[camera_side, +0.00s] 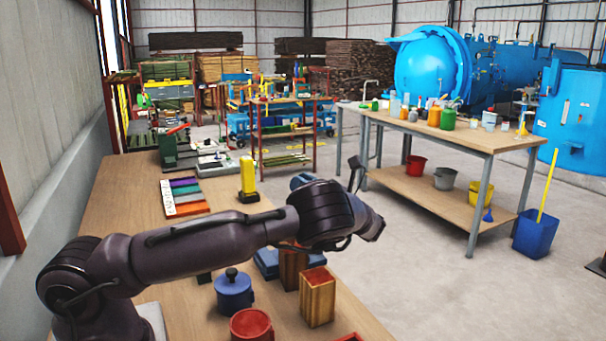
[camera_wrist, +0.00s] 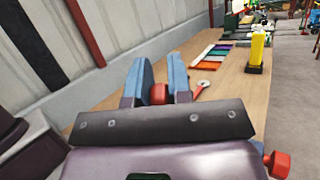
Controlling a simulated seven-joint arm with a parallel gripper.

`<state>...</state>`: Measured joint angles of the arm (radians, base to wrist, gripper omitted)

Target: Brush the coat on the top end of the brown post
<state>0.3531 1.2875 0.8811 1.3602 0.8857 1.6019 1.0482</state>
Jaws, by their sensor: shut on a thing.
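Two upright wooden posts stand on the bench in the side view. The nearer one (camera_side: 318,299) is lighter brown with a reddish top end. The darker brown one (camera_side: 290,268) stands just behind it, partly hidden by my arm. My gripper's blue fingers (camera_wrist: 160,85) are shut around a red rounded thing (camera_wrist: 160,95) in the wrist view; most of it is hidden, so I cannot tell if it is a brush. In the side view only a blue part of my gripper (camera_side: 301,181) shows behind my wrist, above and apart from the posts. No post is recognisable in the wrist view.
A blue lidded pot (camera_side: 234,293) and a red can (camera_side: 250,326) stand left of the posts. A blue flat thing (camera_side: 267,264) lies behind them. Colour strips (camera_side: 184,197) and a yellow upright thing (camera_side: 248,178) are farther back. A small red-handled tool (camera_wrist: 200,90) lies on the bench.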

